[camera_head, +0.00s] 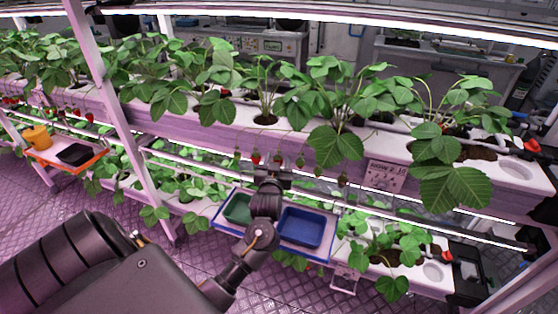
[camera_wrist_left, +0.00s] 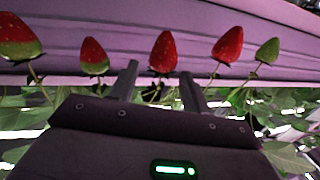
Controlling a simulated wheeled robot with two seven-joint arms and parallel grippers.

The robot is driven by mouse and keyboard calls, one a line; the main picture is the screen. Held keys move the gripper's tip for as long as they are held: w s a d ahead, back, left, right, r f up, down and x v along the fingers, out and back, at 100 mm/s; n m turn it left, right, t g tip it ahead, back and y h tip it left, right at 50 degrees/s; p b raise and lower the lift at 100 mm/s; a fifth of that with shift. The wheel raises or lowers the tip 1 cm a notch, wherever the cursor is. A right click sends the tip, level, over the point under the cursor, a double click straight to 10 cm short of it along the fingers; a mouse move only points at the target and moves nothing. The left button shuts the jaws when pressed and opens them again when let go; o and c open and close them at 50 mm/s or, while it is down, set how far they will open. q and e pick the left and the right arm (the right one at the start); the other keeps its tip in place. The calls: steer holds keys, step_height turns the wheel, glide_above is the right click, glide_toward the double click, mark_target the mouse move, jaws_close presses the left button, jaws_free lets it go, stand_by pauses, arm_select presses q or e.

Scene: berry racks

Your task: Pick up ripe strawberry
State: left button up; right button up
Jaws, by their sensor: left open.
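In the left wrist view a fully red strawberry (camera_wrist_left: 163,52) shows between and just beyond the open fingers of my left gripper (camera_wrist_left: 158,80). Another red strawberry (camera_wrist_left: 228,45) is to its right. A red strawberry with a green end (camera_wrist_left: 93,57) is to its left, and a half-green one (camera_wrist_left: 20,38) is at the far left. A green strawberry (camera_wrist_left: 267,50) is at the right. In the head view my left gripper (camera_head: 272,176) is just below the hanging row, near a red strawberry (camera_head: 255,158). My right gripper is not in view.
The upper planter trough (camera_head: 215,128) runs behind the berries. Below my gripper, a tray holds a green bin (camera_head: 238,208) and a blue bin (camera_head: 301,227). An orange tray (camera_head: 45,157) stands at the left. A rack post (camera_head: 112,110) rises left of my arm.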

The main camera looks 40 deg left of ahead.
arm_select(q)
steer(key=c, duration=0.7)
steer(key=shift+r, duration=0.15)
steer(key=shift+s+d+r+b, duration=0.1)
steer(key=shift+s+r+b, duration=0.05)
steer(key=shift+b, duration=0.15)
steer(key=c, duration=0.3)
steer(key=b+v, duration=0.1)
steer(key=v, duration=1.6)
steer(key=shift+s+d+b, duration=0.25)
steer(key=shift+b, duration=0.05)
jaws_close()
